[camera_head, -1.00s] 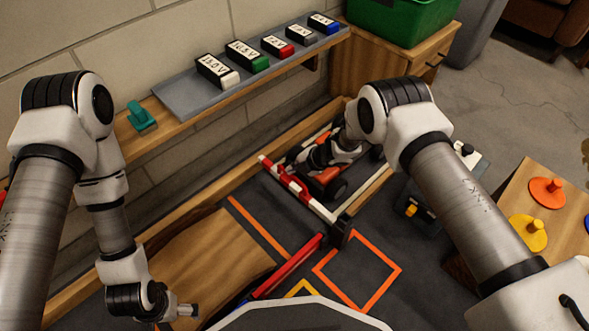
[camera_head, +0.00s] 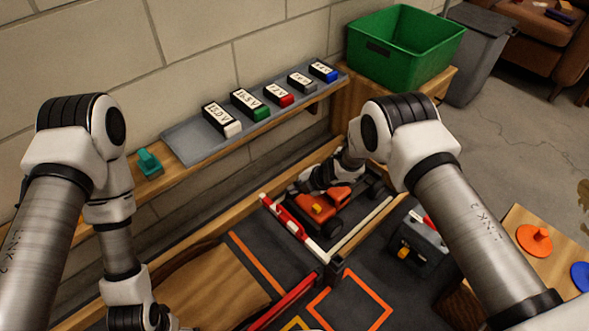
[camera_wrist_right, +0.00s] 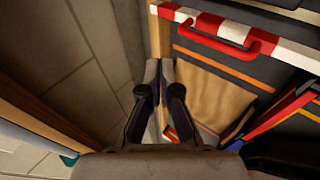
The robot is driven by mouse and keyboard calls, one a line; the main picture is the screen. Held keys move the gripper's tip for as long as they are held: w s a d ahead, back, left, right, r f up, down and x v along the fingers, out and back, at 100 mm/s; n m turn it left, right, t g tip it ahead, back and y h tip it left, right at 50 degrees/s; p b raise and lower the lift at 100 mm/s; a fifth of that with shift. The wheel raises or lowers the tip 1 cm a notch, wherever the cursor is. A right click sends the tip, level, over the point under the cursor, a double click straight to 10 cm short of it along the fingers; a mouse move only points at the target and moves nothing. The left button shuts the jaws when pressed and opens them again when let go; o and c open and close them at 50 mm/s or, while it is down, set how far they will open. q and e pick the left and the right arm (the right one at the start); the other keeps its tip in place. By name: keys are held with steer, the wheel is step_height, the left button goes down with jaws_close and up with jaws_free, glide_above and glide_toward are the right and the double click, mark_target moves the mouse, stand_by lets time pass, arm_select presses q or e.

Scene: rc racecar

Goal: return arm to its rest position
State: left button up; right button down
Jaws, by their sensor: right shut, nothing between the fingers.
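My right arm (camera_head: 465,215) comes in from the right and bends down at the back of the fenced bay. Its wrist (camera_head: 335,173) is above and behind the orange racecar (camera_head: 333,200), hiding part of it. In the right wrist view my right gripper (camera_wrist_right: 160,68) is shut and empty, with its fingertips together near the wall side. My left arm (camera_head: 40,240) hangs down at the left. Its gripper is mostly cut off by the bottom edge of the head view, so its fingers cannot be made out.
A wall shelf (camera_head: 180,146) holds several labelled battery packs and a teal object (camera_head: 149,163). A red-and-white barrier (camera_head: 290,222) closes the bay's front. A green bin (camera_head: 405,45) stands behind. A black case (camera_head: 418,240) and wooden table (camera_head: 515,215) stand right.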

steer(key=s+d+f+m, duration=0.1)
steer(key=s+d+m, duration=0.2)
steer(key=s, duration=0.3)
steer(key=s+d+f+m+g+h, duration=0.1)
steer(key=s+d+m, duration=0.3)
steer(key=s, duration=0.2)
steer(key=s+d+f+m+p, duration=0.1)
steer(key=s+d+m, duration=0.2)
steer(key=s+d, duration=0.1)
steer(key=shift+s+f+m+g+h, duration=0.1)
steer(key=shift+s+m+g+h, duration=0.25)
steer(key=shift+s, duration=0.55)
steer(key=s+d+r+m+g+h, duration=0.2)
steer(key=s+d+m, duration=0.2)
steer(key=s+m, duration=0.5)
steer(key=s+d+r+m+g+h, duration=0.1)
steer(key=s+d+r+m+h, duration=0.3)
steer(key=s, duration=1)
step_height(320, 180, up, 36)
steer(key=d+m+y+p, duration=0.1)
steer(key=m+p, duration=0.2)
steer(key=p, duration=3.5)
steer(key=shift+w+p, duration=0.3)
steer(key=shift+w, duration=0.1)
